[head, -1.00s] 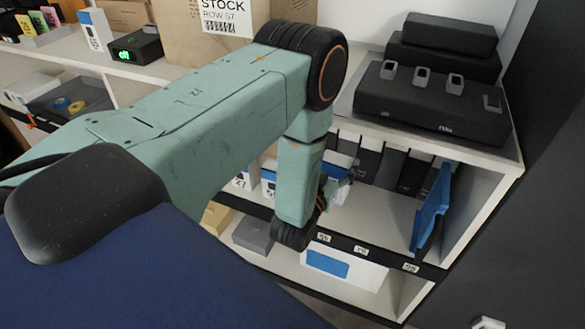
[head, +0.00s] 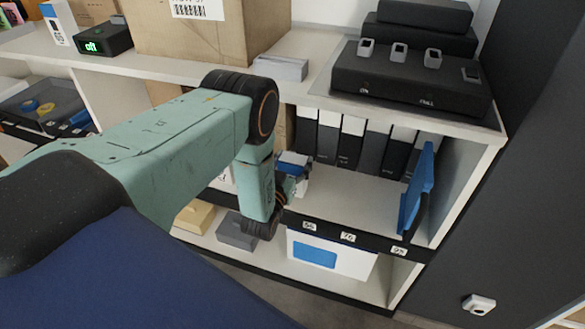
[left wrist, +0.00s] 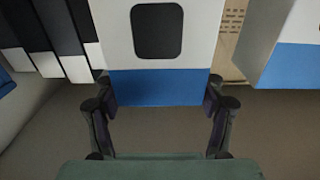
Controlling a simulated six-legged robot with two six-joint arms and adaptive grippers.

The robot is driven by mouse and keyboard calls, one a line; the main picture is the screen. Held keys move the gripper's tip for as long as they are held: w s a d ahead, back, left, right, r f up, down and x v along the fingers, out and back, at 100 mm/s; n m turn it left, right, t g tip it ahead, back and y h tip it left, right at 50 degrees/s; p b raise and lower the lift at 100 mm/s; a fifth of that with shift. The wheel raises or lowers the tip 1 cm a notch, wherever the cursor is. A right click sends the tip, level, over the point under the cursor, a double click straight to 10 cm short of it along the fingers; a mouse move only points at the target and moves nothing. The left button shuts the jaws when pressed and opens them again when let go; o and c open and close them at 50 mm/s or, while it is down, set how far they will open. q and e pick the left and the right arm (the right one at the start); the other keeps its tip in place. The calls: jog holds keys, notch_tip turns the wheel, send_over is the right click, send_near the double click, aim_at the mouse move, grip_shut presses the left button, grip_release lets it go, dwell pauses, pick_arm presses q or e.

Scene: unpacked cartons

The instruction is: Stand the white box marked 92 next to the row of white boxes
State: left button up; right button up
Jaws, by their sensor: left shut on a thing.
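My left gripper (head: 290,183) is shut on a white box (head: 303,176) with a blue top band, inside the open shelf bay. In the left wrist view, the gripper (left wrist: 158,115) has one finger at each side of the blue band of the held box (left wrist: 158,45), which also shows a black window. No number is readable on it. Part of another white and blue box (left wrist: 287,50) stands to the right with a gap between. In the head view, the row of white boxes (head: 222,178) is mostly hidden behind my left arm. My right gripper is not in view.
Several dark binders with white tops (head: 352,126) stand at the back of the bay. A blue panel (head: 416,190) stands at its right end. The shelf floor (head: 345,195) between is clear. A black case (head: 410,82) and a large carton (head: 200,30) sit on the top.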

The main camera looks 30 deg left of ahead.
pick_arm(q)
notch_tip(320, 180, down, 2)
jog(key=shift+w, duration=0.1)
jog(key=shift+r, duration=0.1)
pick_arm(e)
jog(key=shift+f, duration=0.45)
pick_arm(q)
jog(key=shift+b, duration=0.35)
jog(key=o, duration=1.8)
jog(key=shift+c, duration=0.2)
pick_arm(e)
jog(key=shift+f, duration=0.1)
